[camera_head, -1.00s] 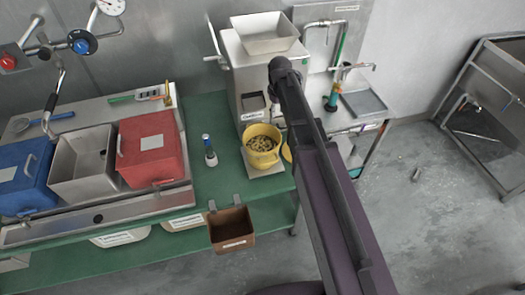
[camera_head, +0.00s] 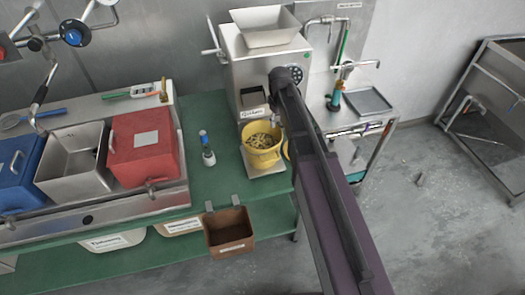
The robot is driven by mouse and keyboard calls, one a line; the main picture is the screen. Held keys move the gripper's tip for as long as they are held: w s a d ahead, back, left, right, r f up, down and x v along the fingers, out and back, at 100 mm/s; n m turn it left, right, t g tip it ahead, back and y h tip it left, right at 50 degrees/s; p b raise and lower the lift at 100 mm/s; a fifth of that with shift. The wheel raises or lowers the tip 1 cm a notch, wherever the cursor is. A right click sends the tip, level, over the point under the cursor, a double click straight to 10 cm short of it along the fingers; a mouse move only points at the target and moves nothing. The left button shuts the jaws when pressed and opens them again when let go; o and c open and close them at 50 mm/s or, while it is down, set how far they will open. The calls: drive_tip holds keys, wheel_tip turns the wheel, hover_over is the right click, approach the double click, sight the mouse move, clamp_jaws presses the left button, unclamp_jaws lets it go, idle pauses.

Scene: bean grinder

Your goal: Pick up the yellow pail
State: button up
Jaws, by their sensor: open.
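The yellow pail (camera_head: 262,157) stands upright on a pale flat plate (camera_head: 268,172) on the green bench, in front of the steel grinder (camera_head: 262,68). It is open at the top and holds small dark and yellowish pieces. A bit of another yellow thing shows just right of it, mostly hidden behind my arm. My arm (camera_head: 325,170) reaches up from the lower right, its dark rounded joint above and right of the pail. I cannot make out my gripper; the arm hides that area.
A small bottle with a blue cap (camera_head: 207,150) stands left of the pail. A red bin (camera_head: 143,143) and a steel bin (camera_head: 75,158) are further left. A brown box (camera_head: 230,233) hangs at the bench's front edge. Clear floor (camera_head: 430,230) lies to the right.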

sight(277, 126)
drive_tip(key=shift+f, duration=0.3)
wheel_tip(277, 126, down, 5)
drive_tip(key=b, duration=0.5)
drive_tip(key=shift+a, duration=0.1)
idle(0.3)
idle(0.5)
clamp_jaws()
